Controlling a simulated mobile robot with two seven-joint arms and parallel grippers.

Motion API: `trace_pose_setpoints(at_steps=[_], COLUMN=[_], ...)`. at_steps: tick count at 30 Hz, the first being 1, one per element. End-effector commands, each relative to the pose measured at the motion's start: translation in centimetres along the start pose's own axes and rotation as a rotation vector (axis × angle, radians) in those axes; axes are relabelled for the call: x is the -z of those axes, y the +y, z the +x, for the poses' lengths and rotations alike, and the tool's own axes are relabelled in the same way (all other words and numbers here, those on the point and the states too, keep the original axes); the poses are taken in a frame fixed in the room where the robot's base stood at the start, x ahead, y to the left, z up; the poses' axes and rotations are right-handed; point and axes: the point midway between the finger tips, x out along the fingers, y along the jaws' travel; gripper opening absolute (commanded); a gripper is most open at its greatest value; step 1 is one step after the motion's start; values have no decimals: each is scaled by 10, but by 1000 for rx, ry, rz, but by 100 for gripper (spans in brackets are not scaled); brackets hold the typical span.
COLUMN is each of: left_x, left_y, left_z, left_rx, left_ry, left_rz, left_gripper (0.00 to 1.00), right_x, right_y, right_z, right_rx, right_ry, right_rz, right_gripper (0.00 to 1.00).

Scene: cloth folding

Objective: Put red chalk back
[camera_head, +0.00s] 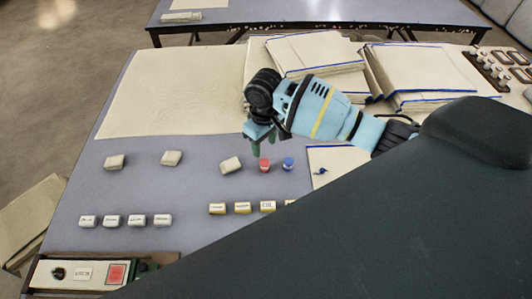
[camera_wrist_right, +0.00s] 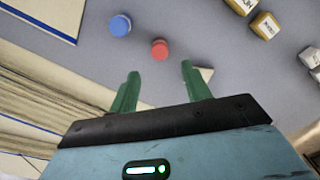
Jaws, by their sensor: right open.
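The red chalk (camera_head: 264,164) is a short round piece on the grey-blue table, just left of the blue chalk (camera_head: 288,163). My right gripper (camera_head: 262,146) is above and just behind the red chalk, with its green fingers pointing down. In the right wrist view the gripper (camera_wrist_right: 160,70) is open and empty. There the red chalk (camera_wrist_right: 159,49) lies just beyond the fingertips, in line with the gap between them, and the blue chalk (camera_wrist_right: 120,25) is farther up and left. My left gripper is not in view.
A beige block (camera_head: 231,165) lies left of the red chalk. Several yellow-sided labelled blocks (camera_head: 242,208) and grey labelled blocks (camera_head: 112,221) stand nearer the front. Stacked cloths (camera_head: 318,54) fill the back, beside a flat beige cloth (camera_head: 180,90). The table's left middle is mostly clear.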

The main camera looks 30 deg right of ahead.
Motion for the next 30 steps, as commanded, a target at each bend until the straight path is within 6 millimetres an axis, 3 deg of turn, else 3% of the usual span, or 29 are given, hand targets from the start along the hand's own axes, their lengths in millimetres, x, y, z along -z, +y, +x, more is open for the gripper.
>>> trace_pose_setpoints(at_steps=[3, 8, 30], left_x=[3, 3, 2], left_y=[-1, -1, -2], left_z=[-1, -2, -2], left_rx=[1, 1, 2], left_ry=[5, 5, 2], left_rz=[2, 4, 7], left_gripper=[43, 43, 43], right_x=[1, 0, 0], right_y=[0, 0, -1], right_z=[-17, -26, -25], right_rx=[-1, 0, 1], right_ry=[4, 0, 0], right_rz=[1, 1, 0], right_gripper=[48, 48, 48])
